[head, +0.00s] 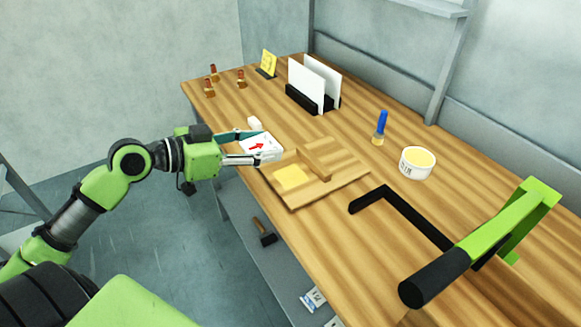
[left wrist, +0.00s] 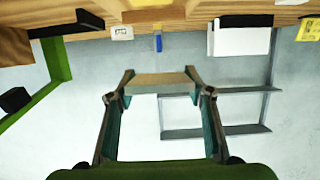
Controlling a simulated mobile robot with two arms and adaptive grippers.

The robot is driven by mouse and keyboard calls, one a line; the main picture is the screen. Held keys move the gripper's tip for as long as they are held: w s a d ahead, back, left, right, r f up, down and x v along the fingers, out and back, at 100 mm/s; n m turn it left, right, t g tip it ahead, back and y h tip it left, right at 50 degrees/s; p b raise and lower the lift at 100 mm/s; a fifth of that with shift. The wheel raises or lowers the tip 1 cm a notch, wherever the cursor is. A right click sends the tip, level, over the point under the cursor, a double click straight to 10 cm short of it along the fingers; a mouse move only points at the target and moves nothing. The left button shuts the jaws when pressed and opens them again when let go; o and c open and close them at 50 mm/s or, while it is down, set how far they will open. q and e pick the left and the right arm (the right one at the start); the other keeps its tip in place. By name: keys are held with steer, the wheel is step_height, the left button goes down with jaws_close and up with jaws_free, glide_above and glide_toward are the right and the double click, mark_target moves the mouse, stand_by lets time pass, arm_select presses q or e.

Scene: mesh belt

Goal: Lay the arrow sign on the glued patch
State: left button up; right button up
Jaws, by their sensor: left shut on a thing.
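The arrow sign (head: 259,146), a white plate with a red arrow, is held between the fingers of my left gripper (head: 257,147). My left gripper is shut on it at the table's near edge, beside the upper left side of the wooden board. The glued patch (head: 290,178) is a pale yellow square on the board (head: 338,181); it is bare, with the sign apart from it. In the left wrist view, the fingers (left wrist: 162,85) grip a thin tan piece, seen nearly edge-on. My right gripper is not in view.
A raised wooden bar (head: 314,165) lies across the board. A green lever with a black grip (head: 505,225) and a black angled frame (head: 378,193) stand right. A tub (head: 416,162), a blue-topped brush (head: 380,127) and a holder with white sheets (head: 307,86) are behind.

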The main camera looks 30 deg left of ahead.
arm_select(q)
steer(key=p, duration=0.1)
glide_above(290, 177)
steer(key=f, duration=0.5)
steer(key=shift+s+a+f, duration=0.15)
steer(key=shift+s+a, duration=0.25)
steer(key=shift+w+d+f, duration=0.25)
steer(key=shift+w+f, duration=0.05)
steer(key=shift+f, duration=0.25)
step_height(290, 177, down, 4)
steer(key=shift+w+d+r+p, duration=0.15)
steer(key=shift+r+p, duration=0.05)
steer(key=shift+p, duration=0.25)
